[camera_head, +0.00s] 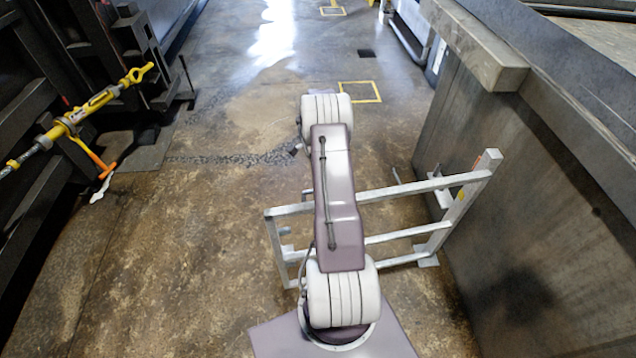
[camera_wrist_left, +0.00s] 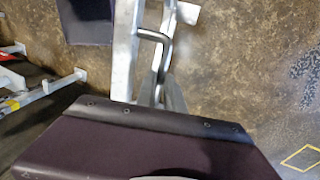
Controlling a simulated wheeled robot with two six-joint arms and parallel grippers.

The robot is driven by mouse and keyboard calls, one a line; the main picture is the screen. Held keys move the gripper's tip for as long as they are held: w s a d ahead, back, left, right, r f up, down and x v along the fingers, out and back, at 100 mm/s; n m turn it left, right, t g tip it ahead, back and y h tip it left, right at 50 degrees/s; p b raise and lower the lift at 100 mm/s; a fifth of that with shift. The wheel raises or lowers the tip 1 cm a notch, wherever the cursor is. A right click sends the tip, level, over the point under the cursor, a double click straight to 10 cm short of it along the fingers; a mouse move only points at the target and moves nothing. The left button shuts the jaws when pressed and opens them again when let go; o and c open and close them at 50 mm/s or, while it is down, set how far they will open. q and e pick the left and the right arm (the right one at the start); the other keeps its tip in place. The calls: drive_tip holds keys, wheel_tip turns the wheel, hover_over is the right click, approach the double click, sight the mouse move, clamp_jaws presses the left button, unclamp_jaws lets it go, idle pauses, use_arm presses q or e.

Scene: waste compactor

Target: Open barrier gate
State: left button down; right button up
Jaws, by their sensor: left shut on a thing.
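The barrier gate (camera_head: 405,190) is a pale metal frame with several rails. Its right end stands by the grey wall, and its free end reaches left across the floor. My left arm covers part of the gate in the head view and hides its own gripper there. In the left wrist view, a gate bar (camera_wrist_left: 126,45) runs upward with a bent metal handle (camera_wrist_left: 163,42) beside it. My left gripper (camera_wrist_left: 168,92) is at the lower end of this handle and shut on it; the fingers are only partly seen. My right gripper is not in view.
A grey wall (camera_head: 500,200) with a thick ledge bounds the right side. Dark machinery with a yellow tensioner (camera_head: 95,103) and an orange handle (camera_head: 92,158) stands at the left. The concrete floor left of the gate and beyond it is mostly clear, with a yellow floor marking (camera_head: 360,99).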

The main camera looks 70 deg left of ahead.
use_arm(q)
drive_tip(key=shift+w, duration=0.1)
drive_tip(key=c, duration=1.5)
unclamp_jaws()
drive_tip(key=shift+w, duration=0.15)
drive_tip(key=shift+o, duration=0.2)
wheel_tip(320, 180, up, 9)
drive_tip(key=a, duration=0.1)
drive_tip(key=shift+w+a, duration=0.15)
drive_tip(key=shift+a, duration=0.2)
drive_tip(key=shift+f, duration=0.1)
